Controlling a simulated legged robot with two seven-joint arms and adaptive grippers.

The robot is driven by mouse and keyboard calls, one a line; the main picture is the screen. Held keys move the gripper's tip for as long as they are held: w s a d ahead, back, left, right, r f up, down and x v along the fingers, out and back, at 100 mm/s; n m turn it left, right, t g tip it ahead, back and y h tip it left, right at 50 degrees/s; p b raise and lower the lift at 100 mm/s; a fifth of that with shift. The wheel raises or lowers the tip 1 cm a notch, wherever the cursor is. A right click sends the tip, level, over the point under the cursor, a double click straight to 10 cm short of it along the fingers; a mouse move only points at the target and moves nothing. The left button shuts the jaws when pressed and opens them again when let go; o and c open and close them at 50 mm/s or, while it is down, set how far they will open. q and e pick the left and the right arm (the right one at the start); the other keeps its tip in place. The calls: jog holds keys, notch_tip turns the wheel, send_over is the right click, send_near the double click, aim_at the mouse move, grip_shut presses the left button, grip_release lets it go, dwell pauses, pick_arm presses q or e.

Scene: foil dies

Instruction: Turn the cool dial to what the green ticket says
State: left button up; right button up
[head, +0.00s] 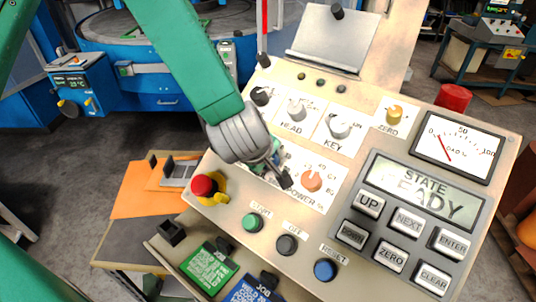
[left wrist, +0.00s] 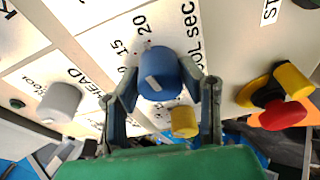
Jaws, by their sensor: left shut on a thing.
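The cool dial (left wrist: 160,75) is a blue knob with a white mark on its face, on the panel beside a partly cut-off "COOL sec" label. Numbers 15 and 20 show near it; which number the mark faces I cannot tell. My left gripper (left wrist: 168,90) is shut on it, one finger on each side. In the head view my left gripper (head: 281,176) is over the panel and hides the dial. The green ticket (head: 209,269) hangs below the panel's front edge; its small print is too small to read surely.
A red button (head: 203,186) with a yellow part sits left of the gripper. An orange dial (head: 312,180) is close on its right. Green, black and blue buttons lie in front. A blue ticket (head: 257,291) hangs beside the green one. The display (head: 425,193) reads STATE READY.

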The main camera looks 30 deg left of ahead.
pick_arm(q)
jog(key=shift+m, duration=0.6)
jog(key=shift+m+t, duration=0.3)
jog(key=o, duration=1.1)
jog(key=shift+o, duration=0.2)
jog(key=shift+s+r, duration=0.2)
jog(key=shift+r, duration=0.05)
jog(key=v, duration=0.6)
jog(key=shift+r, duration=0.25)
jog(key=shift+s, duration=0.15)
